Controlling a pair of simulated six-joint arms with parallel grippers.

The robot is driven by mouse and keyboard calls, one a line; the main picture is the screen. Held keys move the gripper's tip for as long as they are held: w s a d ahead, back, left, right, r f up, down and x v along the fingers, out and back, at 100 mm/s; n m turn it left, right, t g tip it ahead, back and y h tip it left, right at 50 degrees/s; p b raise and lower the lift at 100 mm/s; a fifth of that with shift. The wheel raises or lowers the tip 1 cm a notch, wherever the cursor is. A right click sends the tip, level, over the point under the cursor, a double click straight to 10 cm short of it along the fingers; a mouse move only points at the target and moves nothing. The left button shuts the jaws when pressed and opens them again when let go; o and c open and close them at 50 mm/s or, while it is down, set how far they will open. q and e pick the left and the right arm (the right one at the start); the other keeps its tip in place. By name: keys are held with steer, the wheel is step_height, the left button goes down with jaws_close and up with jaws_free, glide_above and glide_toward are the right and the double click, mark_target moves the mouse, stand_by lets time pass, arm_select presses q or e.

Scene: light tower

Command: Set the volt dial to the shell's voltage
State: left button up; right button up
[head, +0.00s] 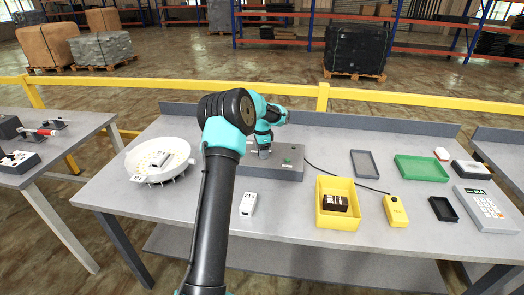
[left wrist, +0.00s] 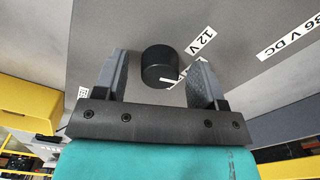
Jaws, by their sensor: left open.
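My left gripper (head: 264,153) is over the grey box (head: 288,172) in the middle of the table. In the left wrist view the gripper (left wrist: 160,72) is open, with one finger on each side of the black volt dial (left wrist: 160,62). A gap shows between the dial and each finger. A white mark is at the dial's lower right edge. A "12 V" label (left wrist: 202,40) is beside the dial, and a "36 V DC" label (left wrist: 285,42) is farther right. In the head view my arm hides the dial. I cannot tell which thing is the shell.
A white round dish (head: 180,152) stands at left with a pale block on it. A small white labelled block (head: 248,204) lies in front of the grey box. A yellow bin (head: 326,222), a yellow device (head: 396,211), a green tray (head: 422,168) and a keypad device (head: 484,214) are right.

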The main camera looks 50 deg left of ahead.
arm_select(q)
steer(key=c, duration=0.9)
steer(key=shift+n, duration=0.3)
steer(key=n, duration=0.4)
steer(key=shift+n, duration=2)
steer(key=o, duration=0.9)
